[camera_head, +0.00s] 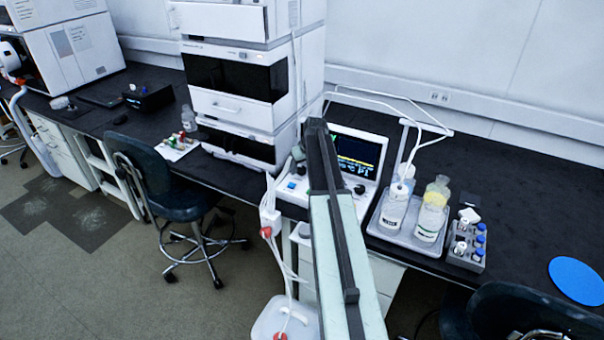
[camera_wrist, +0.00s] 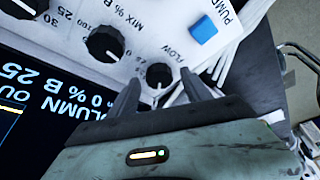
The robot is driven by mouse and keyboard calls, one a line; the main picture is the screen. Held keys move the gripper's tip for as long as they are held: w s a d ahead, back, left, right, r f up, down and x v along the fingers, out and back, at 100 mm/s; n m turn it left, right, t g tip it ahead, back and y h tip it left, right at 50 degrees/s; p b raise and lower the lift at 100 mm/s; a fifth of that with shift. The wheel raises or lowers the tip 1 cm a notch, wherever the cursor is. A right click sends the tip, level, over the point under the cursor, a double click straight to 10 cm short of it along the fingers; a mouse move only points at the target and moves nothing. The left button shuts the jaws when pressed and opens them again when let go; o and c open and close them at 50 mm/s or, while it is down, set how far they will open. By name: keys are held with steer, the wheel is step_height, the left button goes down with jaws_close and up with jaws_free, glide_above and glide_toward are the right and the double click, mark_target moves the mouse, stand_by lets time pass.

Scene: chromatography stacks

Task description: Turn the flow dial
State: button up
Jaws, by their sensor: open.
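The flow dial (camera_wrist: 159,76) is a small black knob on a white panel, under the label FLOW, in the wrist view. My gripper (camera_wrist: 160,80) is open, its two dark fingers on either side of the dial in that view. I cannot tell whether they touch it. In the head view the white instrument (camera_head: 357,147) with a lit screen stands on the dark bench. My arm covers part of its front there, and my gripper and the flow dial cannot be made out.
A larger black MIX % B knob (camera_wrist: 105,42) and a blue PUMP button (camera_wrist: 203,30) sit near the flow dial. White tubes run beside the panel's edge. In the head view a tray (camera_head: 378,232) with bottles stands right of the instrument, and a chromatography stack (camera_head: 232,102) stands left.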

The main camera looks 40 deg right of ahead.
steer(key=shift+r, duration=0.1)
steer(key=shift+c, duration=0.4)
jaws_close()
steer(key=m+h, duration=0.1)
steer(key=m, duration=0.2)
steer(key=shift+a+m, duration=0.1)
steer(key=shift+m, duration=0.2)
steer(key=shift+m+g+h, duration=0.8)
steer(key=shift+m, duration=1.4)
steer(key=shift+o, duration=0.4)
jaws_free()
